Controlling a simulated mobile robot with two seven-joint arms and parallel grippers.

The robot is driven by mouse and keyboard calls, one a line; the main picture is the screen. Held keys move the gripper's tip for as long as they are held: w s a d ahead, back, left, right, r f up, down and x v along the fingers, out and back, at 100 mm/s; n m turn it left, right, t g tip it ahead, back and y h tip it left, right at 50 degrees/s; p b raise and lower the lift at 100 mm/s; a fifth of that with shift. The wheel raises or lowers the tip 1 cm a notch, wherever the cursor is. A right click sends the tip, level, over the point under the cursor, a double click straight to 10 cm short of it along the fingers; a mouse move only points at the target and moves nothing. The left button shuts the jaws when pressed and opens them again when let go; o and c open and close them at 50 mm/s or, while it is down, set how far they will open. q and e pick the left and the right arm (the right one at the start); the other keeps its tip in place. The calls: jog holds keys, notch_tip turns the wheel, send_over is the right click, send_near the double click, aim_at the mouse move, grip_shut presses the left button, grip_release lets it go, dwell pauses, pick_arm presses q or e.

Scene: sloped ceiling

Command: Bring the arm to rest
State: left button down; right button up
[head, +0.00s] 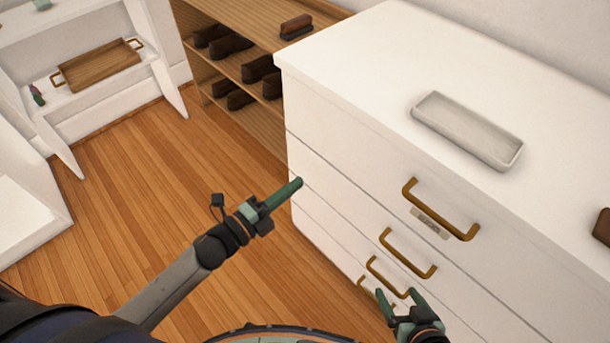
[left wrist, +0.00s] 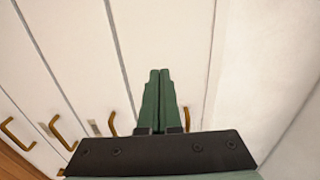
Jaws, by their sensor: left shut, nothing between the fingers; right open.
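My left gripper (head: 298,183) is shut and empty. It points at the left front edge of the white dresser (head: 350,130), over the wood floor; whether it touches the dresser I cannot tell. In the left wrist view its two green fingers (left wrist: 160,74) lie together, with white drawer fronts (left wrist: 85,50) beyond them. My right gripper (head: 402,297) is open at the bottom of the head view, near the lower drawer handles (head: 388,277). Nothing shows between its fingers. Most of my right arm is out of view.
A shallow grey tray (head: 468,130) lies on the dresser top. Brass handles (head: 440,208) stick out from the drawers. A wooden shoe rack (head: 235,75) stands behind the dresser. White shelving with a wooden tray (head: 100,66) is at the far left. The floor (head: 140,170) between is clear.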

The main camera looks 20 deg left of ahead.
pick_arm(q)
jog(key=shift+s+a, duration=0.2)
jog(key=shift+s, duration=0.1)
pick_arm(e)
jog(key=shift+s, duration=0.1)
pick_arm(q)
jog(key=s+f+n+g+y, duration=0.55)
jog(key=s+f+n, duration=0.6)
jog(key=n, duration=0.85)
jog(key=s+a+r+n+y+p, duration=0.1)
jog(key=s+a+r+n+p, duration=0.1)
jog(key=r+p, duration=0.7)
jog(key=s+p, duration=0.1)
jog(key=p, duration=0.2)
jog(key=shift+s+a+r+y, duration=0.15)
jog(key=shift+s+a+y, duration=0.15)
jog(key=shift+s+y, duration=0.1)
pick_arm(e)
jog(key=s+d+r+h, duration=0.1)
jog(key=s+d+r, duration=0.1)
jog(key=r, duration=0.6)
jog(key=shift+d+r+m, duration=0.4)
jog(key=shift+d, duration=0.45)
